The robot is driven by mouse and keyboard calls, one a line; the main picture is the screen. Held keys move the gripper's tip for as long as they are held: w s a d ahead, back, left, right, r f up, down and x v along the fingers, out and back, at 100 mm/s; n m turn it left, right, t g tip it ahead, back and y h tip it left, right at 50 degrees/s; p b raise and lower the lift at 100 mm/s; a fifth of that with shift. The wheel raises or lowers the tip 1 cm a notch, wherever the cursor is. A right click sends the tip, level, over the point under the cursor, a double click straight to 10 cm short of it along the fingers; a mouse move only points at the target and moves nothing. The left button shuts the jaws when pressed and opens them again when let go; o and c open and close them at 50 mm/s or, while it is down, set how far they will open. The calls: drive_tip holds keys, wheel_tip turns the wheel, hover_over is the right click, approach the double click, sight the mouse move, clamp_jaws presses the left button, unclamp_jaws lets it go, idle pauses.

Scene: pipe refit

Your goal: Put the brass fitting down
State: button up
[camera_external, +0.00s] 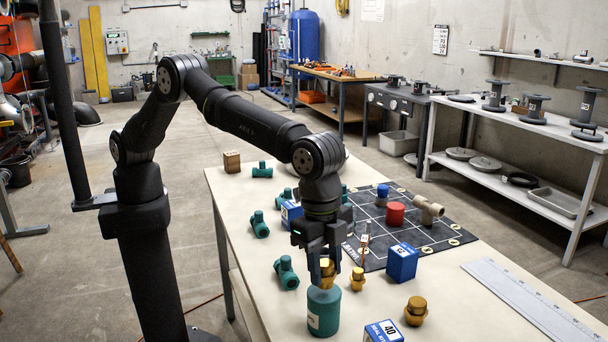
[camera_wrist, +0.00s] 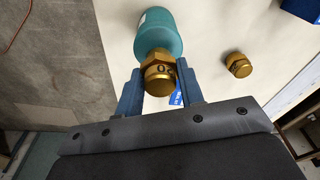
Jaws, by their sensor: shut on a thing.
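My gripper (camera_external: 326,268) is shut on a brass fitting (camera_external: 327,267), a hex-bodied piece with a round end. In the wrist view the fitting (camera_wrist: 158,76) sits between the two blue fingers, its round end towards the camera. A teal jar (camera_external: 323,312) with a pale label stands at the table's front, directly below the fitting in the external view. In the wrist view the jar (camera_wrist: 158,33) lies just beyond the fitting; I cannot tell whether they touch. Two other brass fittings (camera_external: 357,279) (camera_external: 416,311) stand on the table to the right.
A dark grid mat (camera_external: 433,244) holds a red cylinder (camera_external: 395,214), a blue-topped piece (camera_external: 382,194) and a tan tee (camera_external: 428,210). Blue boxes (camera_external: 403,263) (camera_external: 383,332) and teal pipe fittings (camera_external: 286,272) stand around. A ruler (camera_external: 535,305) lies at right. Bare tabletop shows between them.

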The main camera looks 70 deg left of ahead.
drive_tip(key=shift+f, duration=0.6)
drive_tip(key=shift+f, duration=0.1)
drive_tip(key=o, duration=1)
drive_tip(key=shift+o, duration=0.2)
wheel_tip(320, 180, up, 12)
drive_tip(key=a, duration=0.1)
drive_tip(key=shift+s+a, duration=0.2)
drive_tip(key=shift+s, duration=0.05)
